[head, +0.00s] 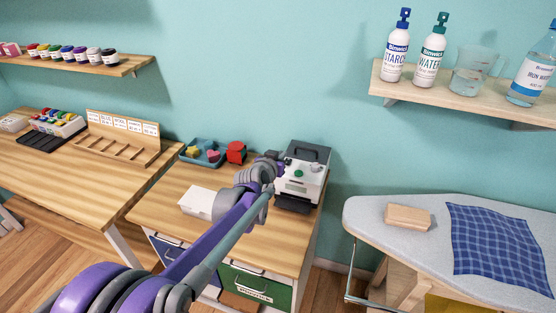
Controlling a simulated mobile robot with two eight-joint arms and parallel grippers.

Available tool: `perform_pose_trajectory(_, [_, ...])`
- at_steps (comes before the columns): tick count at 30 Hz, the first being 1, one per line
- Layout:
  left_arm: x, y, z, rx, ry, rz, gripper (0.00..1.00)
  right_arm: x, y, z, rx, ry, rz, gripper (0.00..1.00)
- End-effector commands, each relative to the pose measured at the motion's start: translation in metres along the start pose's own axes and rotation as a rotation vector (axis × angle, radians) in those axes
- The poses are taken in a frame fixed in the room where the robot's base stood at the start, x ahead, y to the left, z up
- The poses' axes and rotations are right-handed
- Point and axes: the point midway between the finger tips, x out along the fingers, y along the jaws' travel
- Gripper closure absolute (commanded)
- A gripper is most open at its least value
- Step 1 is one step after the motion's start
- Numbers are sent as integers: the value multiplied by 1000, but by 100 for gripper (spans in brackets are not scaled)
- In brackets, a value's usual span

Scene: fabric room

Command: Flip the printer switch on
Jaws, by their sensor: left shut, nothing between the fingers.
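The printer (314,184) is a light grey and white box with a dark handle on top and a dark front slot. It stands at the back right of the wooden cabinet top. A green round part (299,173) shows on its upper face; I cannot tell whether this is the switch or how it is set. My left gripper (276,165) is shut and empty at the printer's left side. I cannot tell whether it touches the printer. My wrist and arm hide part of the printer's left side. My right gripper is not in view.
A white box (197,203), a blue tray (206,162) of small items and a red object (236,152) share the cabinet top (165,212). An ironing board (364,221) with a blue checked cloth (498,245) stands at right. A shelf (455,98) holds bottles above it.

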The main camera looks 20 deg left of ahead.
Motion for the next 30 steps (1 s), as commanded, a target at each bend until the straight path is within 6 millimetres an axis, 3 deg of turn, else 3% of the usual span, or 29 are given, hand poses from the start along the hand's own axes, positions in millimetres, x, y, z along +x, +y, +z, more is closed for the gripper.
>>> perform_pose_trajectory(8, [55, 1, 1, 0, 0, 1, 100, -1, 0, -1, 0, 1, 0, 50])
perform_pose_trajectory(15, [60, 0, 33, 0, 0, 0, 100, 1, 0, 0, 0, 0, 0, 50])
perform_pose_trajectory(30, [61, 0, 43, 0, -1, 0, 100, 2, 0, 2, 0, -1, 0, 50])
